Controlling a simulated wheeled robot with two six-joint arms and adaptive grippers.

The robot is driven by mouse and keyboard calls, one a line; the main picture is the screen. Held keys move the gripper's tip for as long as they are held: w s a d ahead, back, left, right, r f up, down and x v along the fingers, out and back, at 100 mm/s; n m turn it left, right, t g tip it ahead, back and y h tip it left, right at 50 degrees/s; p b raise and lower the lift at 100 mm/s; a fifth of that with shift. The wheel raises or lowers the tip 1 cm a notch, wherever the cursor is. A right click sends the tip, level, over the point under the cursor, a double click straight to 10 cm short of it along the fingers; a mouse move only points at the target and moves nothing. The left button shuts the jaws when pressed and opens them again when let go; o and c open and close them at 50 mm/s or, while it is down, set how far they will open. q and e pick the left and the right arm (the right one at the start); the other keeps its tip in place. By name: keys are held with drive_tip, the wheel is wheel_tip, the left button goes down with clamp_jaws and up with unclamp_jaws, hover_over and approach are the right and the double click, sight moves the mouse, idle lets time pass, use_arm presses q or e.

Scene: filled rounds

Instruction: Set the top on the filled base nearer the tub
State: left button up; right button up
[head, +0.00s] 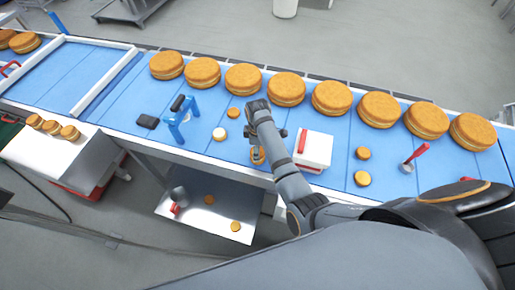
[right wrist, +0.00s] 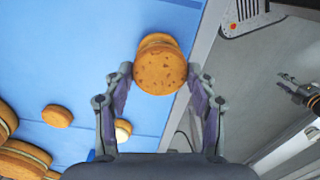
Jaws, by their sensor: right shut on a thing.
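My right gripper (right wrist: 160,75) is shut on a small brown top (right wrist: 160,72), seen face-on between its fingers in the right wrist view. Another round (right wrist: 156,38) shows just behind the top, its edge slightly offset; I cannot tell whether they touch. In the head view the right gripper (head: 257,147) points down at this spot (head: 257,157), just left of the white tub (head: 316,152). The other filled base (head: 219,134), pale on top, sits to the left, also in the right wrist view (right wrist: 123,127). A gripper, probably my left, shows at the right wrist view's right edge (right wrist: 285,80).
Several large filled rounds (head: 287,88) line the belt's far side. A loose small round (head: 233,113) lies behind the left base. A blue stand (head: 182,125) is farther left. Two small rounds (head: 362,178) and a red-handled tool (head: 414,158) are right of the tub. A metal tray (head: 205,222) is below.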

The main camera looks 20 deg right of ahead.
drive_tip(key=shift+f+b, duration=0.4)
drive_tip(key=shift+f, duration=0.4)
idle(0.7)
drive_tip(key=o, duration=0.9)
drive_tip(key=shift+c, duration=0.2)
drive_tip(key=o, duration=0.3)
drive_tip(key=shift+o, duration=0.2)
drive_tip(key=shift+r, duration=0.1)
wheel_tip(320, 180, up, 2)
drive_tip(key=shift+r+p, duration=0.1)
drive_tip(key=shift+p, duration=0.35)
drive_tip(key=shift+r, duration=2.35)
